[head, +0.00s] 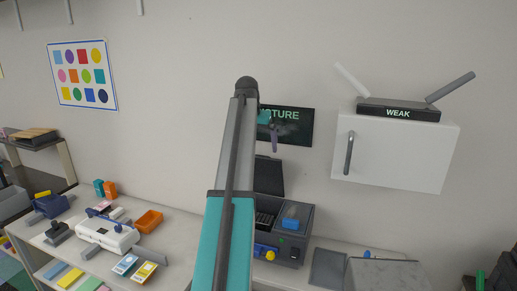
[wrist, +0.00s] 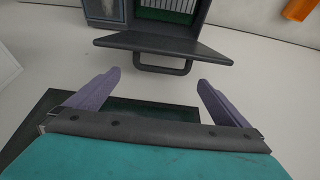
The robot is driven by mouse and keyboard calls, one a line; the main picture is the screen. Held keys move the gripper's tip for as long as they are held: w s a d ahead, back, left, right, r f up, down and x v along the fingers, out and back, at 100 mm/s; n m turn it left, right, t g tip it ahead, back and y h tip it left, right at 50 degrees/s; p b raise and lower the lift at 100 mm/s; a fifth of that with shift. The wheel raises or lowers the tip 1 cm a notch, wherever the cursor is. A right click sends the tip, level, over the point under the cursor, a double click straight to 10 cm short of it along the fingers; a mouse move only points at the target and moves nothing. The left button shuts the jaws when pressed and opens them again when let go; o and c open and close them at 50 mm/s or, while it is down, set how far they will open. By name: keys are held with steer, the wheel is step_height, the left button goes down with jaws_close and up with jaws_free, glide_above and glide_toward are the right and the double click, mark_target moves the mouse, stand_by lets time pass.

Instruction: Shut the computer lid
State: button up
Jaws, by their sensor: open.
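The computer is a dark grey unit (head: 290,250) on the worktop, partly hidden behind my arm in the head view. Its dark lid (head: 269,175) stands up at the back, open. In the wrist view the lid (wrist: 165,44) shows with a bar handle (wrist: 165,69) on its edge, and the green-striped inside (wrist: 168,14) of the computer lies beyond it. My gripper (head: 274,146) is high by the wall, above the lid. In the wrist view its purple fingers (wrist: 160,80) are apart and empty, with the handle ahead between them, not visibly touched.
A dark wall screen (head: 293,127) is just behind my gripper. A white cabinet (head: 390,155) with a router (head: 398,112) hangs to the right. An orange tray (head: 149,221) and a white machine (head: 107,235) stand left on the worktop; a dark flat panel (head: 327,267) is right of the computer.

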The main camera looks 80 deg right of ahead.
steer(key=shift+p+x, duration=0.45)
steer(key=shift+x, duration=1.65)
